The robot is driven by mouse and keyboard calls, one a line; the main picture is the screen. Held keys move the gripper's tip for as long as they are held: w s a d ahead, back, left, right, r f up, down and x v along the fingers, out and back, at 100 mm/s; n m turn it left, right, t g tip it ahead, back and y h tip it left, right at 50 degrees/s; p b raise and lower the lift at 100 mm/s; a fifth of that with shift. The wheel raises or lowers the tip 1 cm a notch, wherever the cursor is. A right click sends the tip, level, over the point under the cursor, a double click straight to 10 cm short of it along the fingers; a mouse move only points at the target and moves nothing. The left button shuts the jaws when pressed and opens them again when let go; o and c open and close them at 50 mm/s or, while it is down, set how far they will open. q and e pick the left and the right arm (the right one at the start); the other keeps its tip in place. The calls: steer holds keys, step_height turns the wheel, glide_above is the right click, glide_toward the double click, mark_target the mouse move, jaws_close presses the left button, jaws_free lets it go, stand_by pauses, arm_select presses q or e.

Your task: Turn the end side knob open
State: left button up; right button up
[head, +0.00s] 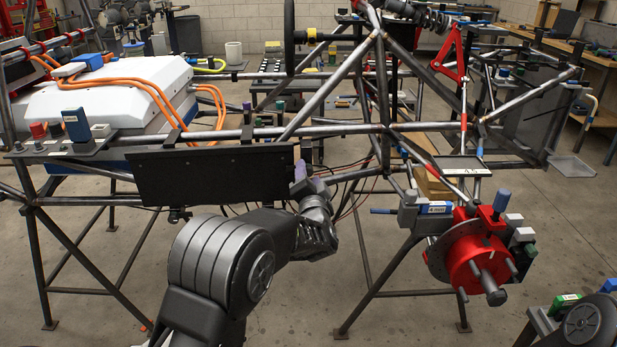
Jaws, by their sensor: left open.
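My left gripper (308,180) reaches up from the bottom of the head view to the right end of a black panel (210,173) on the chassis' near side. Purple parts show at its fingers, which are spread apart. I cannot pick out the end side knob with certainty. The area at the panel's right end is partly hidden behind my left gripper and wrist, and I cannot tell whether the fingers touch anything there. A red knob-like piece (38,130) sits on a grey bracket at the far left, well away from the gripper. My right gripper is not in view.
The tube chassis (350,131) spans the view on dark stands. A red hub with a brake disc (477,262) projects at the right. A white battery box (125,92) with orange cables sits at the left. Loose wires hang behind my left gripper. Floor is open below.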

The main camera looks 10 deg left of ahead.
arm_select(q)
jaws_close()
stand_by(0.4)
